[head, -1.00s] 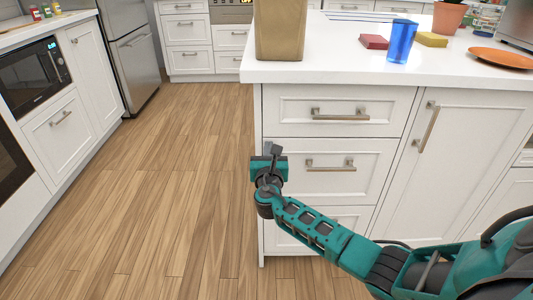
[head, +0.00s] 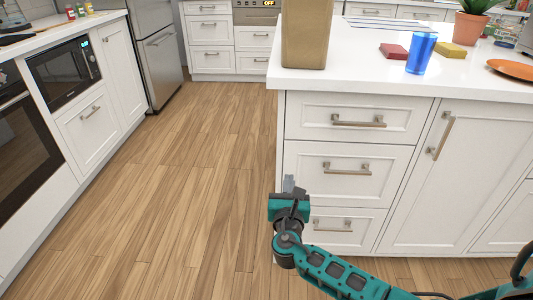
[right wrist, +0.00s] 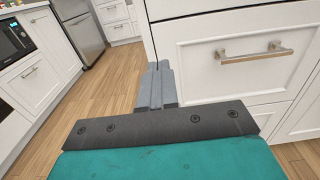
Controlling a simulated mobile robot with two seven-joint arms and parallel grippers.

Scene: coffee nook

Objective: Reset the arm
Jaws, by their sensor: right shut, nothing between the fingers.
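My right arm comes in from the lower right of the head view, teal and dark grey. Its gripper (head: 289,185) is low in front of the island's left corner, beside the drawers, with its fingers pointing away from me. In the right wrist view the two grey fingers (right wrist: 155,85) lie together with nothing between them. The gripper is shut and empty. A drawer front with a metal handle (right wrist: 254,53) is close by on the right of that view. My left gripper does not show.
The white island (head: 450,82) has drawers with handles (head: 347,169) facing me. On top are a tan container (head: 305,35), a blue cup (head: 421,53), red and yellow sponges, an orange plate (head: 512,69) and a potted plant. Open wood floor (head: 170,190) lies left, before the microwave counter.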

